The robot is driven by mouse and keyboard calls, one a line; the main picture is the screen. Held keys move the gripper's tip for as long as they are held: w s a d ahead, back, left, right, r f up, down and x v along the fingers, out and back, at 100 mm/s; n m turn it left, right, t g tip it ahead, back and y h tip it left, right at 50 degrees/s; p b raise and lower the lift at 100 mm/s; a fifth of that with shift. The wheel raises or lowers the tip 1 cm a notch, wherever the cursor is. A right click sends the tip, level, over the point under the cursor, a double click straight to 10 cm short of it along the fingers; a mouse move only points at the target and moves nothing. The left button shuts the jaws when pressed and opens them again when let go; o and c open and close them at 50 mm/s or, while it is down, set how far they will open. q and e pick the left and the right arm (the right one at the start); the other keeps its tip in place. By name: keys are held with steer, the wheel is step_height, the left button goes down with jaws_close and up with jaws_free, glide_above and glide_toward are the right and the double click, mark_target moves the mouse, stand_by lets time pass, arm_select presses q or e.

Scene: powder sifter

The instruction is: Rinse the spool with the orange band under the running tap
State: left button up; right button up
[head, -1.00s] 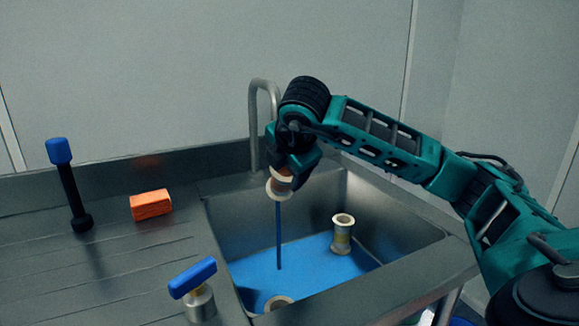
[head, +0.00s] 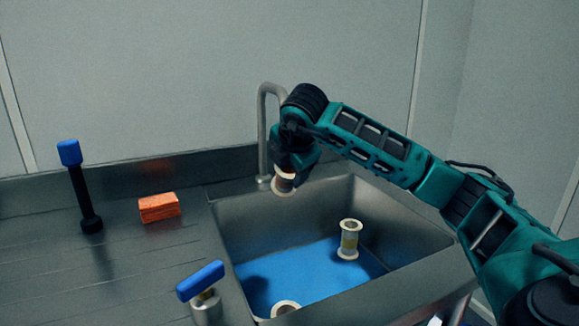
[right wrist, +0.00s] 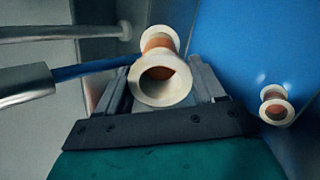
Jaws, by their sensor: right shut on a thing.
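My right gripper (head: 287,170) is above the back left part of the sink, beside the tap (head: 265,135). It is shut on the spool with the orange band (head: 283,181), which has pale flanges. The right wrist view shows this spool (right wrist: 163,82) tilted between the two fingers (right wrist: 165,95). There, a blue water stream (right wrist: 85,70) runs from the spout (right wrist: 28,88) up to the spool and left finger; whether it strikes the band I cannot tell. In the head view no stream shows below the spool. My left gripper is out of view.
Another spool (head: 285,308) is partly hidden by the front rim. On the left are an orange sponge (head: 158,207), a black post with a blue top (head: 78,185) and a blue-handled valve (head: 200,281).

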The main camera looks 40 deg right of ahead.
steer(key=shift+s+d, duration=0.1)
steer(key=shift+d, duration=0.05)
steer(key=shift+s+d+b, duration=0.15)
steer(key=shift+d+b, duration=0.05)
steer(key=shift+b, duration=0.15)
stand_by(0.4)
steer(key=s+a+r, duration=0.3)
steer(key=s, duration=0.3)
steer(key=shift+a+b, duration=0.3)
steer(key=shift+b, duration=0.1)
stand_by(0.7)
steer(key=shift+r, duration=0.15)
